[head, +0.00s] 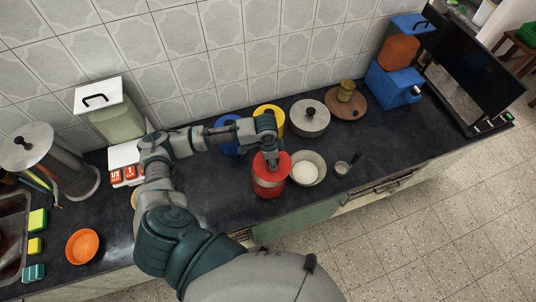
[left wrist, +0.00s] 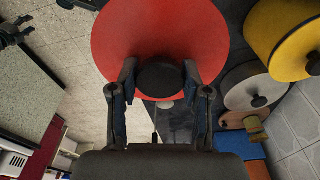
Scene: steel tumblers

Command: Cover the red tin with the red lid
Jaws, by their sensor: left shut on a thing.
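The red tin (head: 270,187) stands on the dark counter near its front edge. The red lid (head: 260,163) is directly over the tin's top in the head view; I cannot tell whether it rests on the rim or hangs slightly above. My left gripper (head: 270,157) reaches down onto the lid from above. In the left wrist view the lid (left wrist: 160,35) is a wide red disc, and the left gripper (left wrist: 158,80) is shut on its black knob (left wrist: 160,80). The lid hides the tin in that view.
A yellow tin (head: 270,111), a blue tin (head: 229,149) and a lidded pot (head: 309,118) stand behind. An orange bowl (head: 82,246) is at the left.

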